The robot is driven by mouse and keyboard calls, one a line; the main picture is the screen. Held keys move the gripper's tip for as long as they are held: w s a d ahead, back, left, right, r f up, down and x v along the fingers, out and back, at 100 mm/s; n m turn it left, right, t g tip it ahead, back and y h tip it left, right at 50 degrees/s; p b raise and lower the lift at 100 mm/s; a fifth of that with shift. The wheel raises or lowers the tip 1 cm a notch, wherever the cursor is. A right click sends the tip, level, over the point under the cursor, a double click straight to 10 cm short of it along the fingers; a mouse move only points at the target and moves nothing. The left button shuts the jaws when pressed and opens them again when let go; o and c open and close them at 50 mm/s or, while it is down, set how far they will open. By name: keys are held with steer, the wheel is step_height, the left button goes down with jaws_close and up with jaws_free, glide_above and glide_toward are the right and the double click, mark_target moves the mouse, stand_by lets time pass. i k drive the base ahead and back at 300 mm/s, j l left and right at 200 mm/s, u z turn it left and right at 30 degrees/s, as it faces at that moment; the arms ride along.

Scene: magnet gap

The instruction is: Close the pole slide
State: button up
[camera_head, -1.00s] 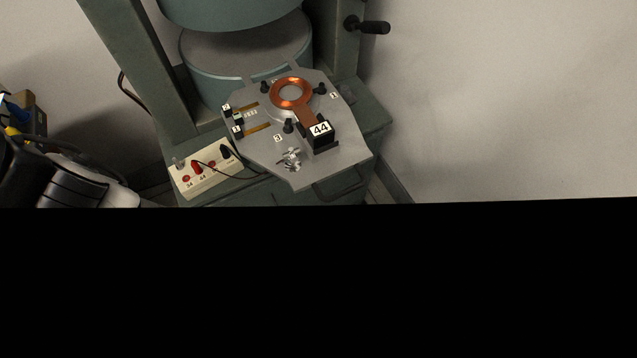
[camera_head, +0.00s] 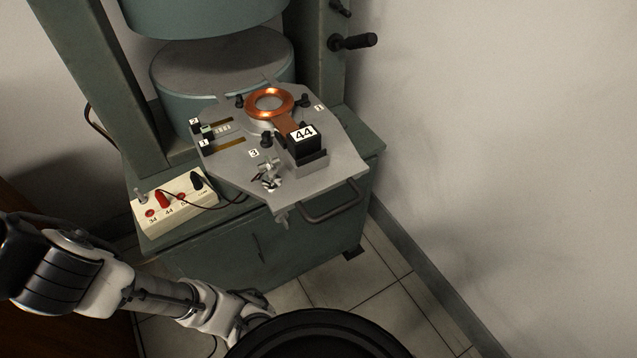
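The pole slide is a grey plate (camera_head: 340,165) sticking out at the front of the green magnet frame, clear of the gap between the two round poles. It carries a copper ring coil (camera_head: 269,103) and a black block (camera_head: 304,141) labelled 44. A dark bar handle (camera_head: 334,203) is on its front edge, and a small silver clamp-like part (camera_head: 268,175) sits near its front left corner. The lower pole (camera_head: 215,75) is behind the plate. My arm reaches in from the lower left, below the plate; my gripper is not clearly visible, its end hidden near the bottom edge.
A cream box (camera_head: 175,203) with red and black plugs and a cable stands left of the plate on the green base (camera_head: 220,255). A black crank handle (camera_head: 352,41) sticks out at upper right. A wall is on the right; tiled floor (camera_head: 375,285) is open in front.

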mark_target(285, 184)
steer(key=k+j+z, duration=0.45)
steer(key=k+z, duration=0.25)
steer(key=k, duration=0.2)
